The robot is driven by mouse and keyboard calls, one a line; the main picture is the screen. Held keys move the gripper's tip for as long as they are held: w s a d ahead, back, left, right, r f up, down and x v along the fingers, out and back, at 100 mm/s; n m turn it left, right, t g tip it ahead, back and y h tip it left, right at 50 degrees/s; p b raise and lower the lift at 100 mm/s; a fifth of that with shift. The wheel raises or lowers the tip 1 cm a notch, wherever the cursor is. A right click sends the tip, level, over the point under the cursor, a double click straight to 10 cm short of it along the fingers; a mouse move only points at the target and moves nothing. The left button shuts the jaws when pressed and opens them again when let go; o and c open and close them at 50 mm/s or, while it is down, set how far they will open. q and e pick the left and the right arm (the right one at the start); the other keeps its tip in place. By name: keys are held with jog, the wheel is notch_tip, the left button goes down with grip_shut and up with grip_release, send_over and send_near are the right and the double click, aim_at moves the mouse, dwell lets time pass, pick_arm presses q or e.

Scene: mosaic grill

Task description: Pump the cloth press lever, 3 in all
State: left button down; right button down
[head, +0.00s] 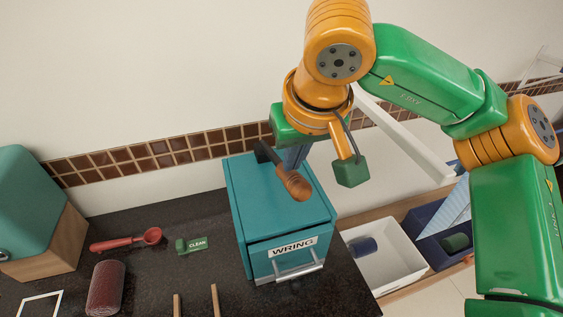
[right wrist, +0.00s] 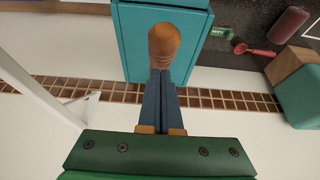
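The cloth press (head: 284,207) is a teal box labelled WRING with a silver front handle, standing on the dark counter; its top also shows in the right wrist view (right wrist: 135,45). Its lever has a dark bar and a brown wooden grip (head: 293,184), which sits above the box top. In the right wrist view the grip (right wrist: 164,42) is straight ahead of the fingertips. My right gripper (head: 291,167) points down just behind the grip, its blue fingers close together and shut. The grip partly hides the fingertips, so I cannot tell whether they touch it. My left gripper is out of view.
A white bin (head: 362,276) holding a dark blue roll and a navy bin (head: 428,247) with cloth stand right of the press. A red ladle (head: 125,240), a green CLEAN tag (head: 192,245) and a dark red cylinder (head: 106,288) lie to the left. A tiled wall stands behind.

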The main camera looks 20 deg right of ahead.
jog(key=shift+f+b, duration=3.2)
jog(key=shift+f, duration=0.8)
notch_tip(320, 180, up, 10)
jog(key=p, duration=0.9)
jog(key=shift+w+r+p, duration=0.15)
jog(key=shift+r+p, duration=0.05)
jog(key=shift+p, duration=0.2)
jog(key=shift+f, duration=0.15)
jog(key=shift+f+b, duration=4.55)
jog(key=shift+f, duration=0.5)
notch_tip(320, 180, up, 10)
jog(key=p, duration=0.9)
jog(key=shift+w+r, duration=0.1)
jog(key=shift+r, duration=0.05)
